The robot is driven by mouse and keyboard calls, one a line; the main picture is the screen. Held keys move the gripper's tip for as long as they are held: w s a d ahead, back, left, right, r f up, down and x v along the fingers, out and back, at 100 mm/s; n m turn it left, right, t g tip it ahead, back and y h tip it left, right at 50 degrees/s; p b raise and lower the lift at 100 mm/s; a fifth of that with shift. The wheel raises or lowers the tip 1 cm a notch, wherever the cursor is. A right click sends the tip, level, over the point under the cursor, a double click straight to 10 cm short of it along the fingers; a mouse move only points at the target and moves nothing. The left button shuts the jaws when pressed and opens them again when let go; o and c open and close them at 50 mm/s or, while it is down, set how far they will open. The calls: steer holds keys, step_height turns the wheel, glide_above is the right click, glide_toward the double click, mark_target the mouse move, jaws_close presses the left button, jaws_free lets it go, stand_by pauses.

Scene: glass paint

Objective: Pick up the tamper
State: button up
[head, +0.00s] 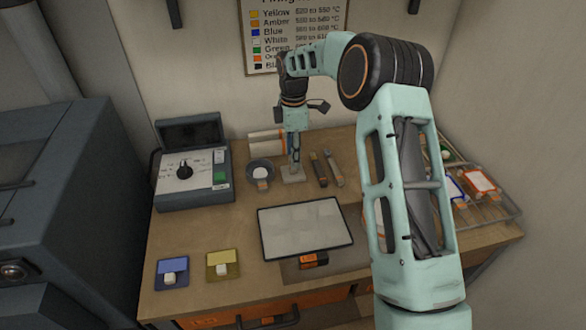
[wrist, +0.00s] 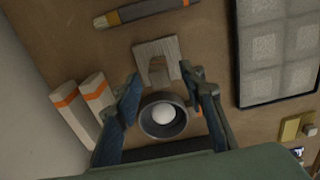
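What I take to be the tamper is a pale grey ribbed plate (head: 293,177) on the bench, with a tan upright piece on it. In the wrist view the plate (wrist: 150,48) lies just beyond my fingertips. The tan piece shows between them, with a gap on each side. My gripper (head: 294,155) points down over the plate and mostly hides the upright piece in the head view. In the wrist view my gripper (wrist: 162,75) is open, with nothing held between its fingers.
A dark round bowl with a white ball (wrist: 164,115) stands close by. White blocks with orange bands (wrist: 80,103) lie behind it. Dark-handled tools (head: 319,169) lie to the right. A black-rimmed tray (head: 306,228) lies in front. A control box (head: 192,175) stands left.

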steer(key=shift+f, duration=1.25)
jaws_close()
steer(key=shift+r, duration=0.1)
steer(key=shift+w+r, duration=0.1)
steer(key=shift+r, duration=0.45)
steer(key=s+a+r+b, duration=0.2)
steer(key=s+r+b, duration=0.1)
steer(key=s+r, duration=0.8)
steer(key=s, duration=0.3)
steer(key=shift+r+b, duration=0.35)
